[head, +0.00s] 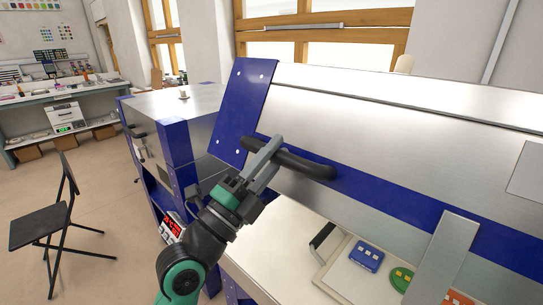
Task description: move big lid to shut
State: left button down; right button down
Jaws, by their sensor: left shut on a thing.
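The big lid (380,135) is a brushed-metal kiln cover with blue trim. It stands raised and tilted over the kiln's pale interior. A curved black handle (312,167) is fixed on the blue band along its lower edge. My left gripper (270,155) is shut on the left end of this handle. The fingers partly hide the handle's end. My right gripper is not in view.
Below the lid, a pale shelf (345,280) carries a blue tile (366,256) and a green round piece (401,279). A second metal-and-blue kiln (185,115) stands to the left. A black folding chair (50,220) stands on open floor farther left.

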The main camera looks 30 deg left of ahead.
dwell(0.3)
pick_arm(q)
jog(key=c, duration=0.6)
grip_release()
jog(key=shift+s+a+f, duration=0.1)
jog(key=v, duration=1.1)
jog(key=shift+s, duration=0.2)
jog(key=shift+f, duration=0.15)
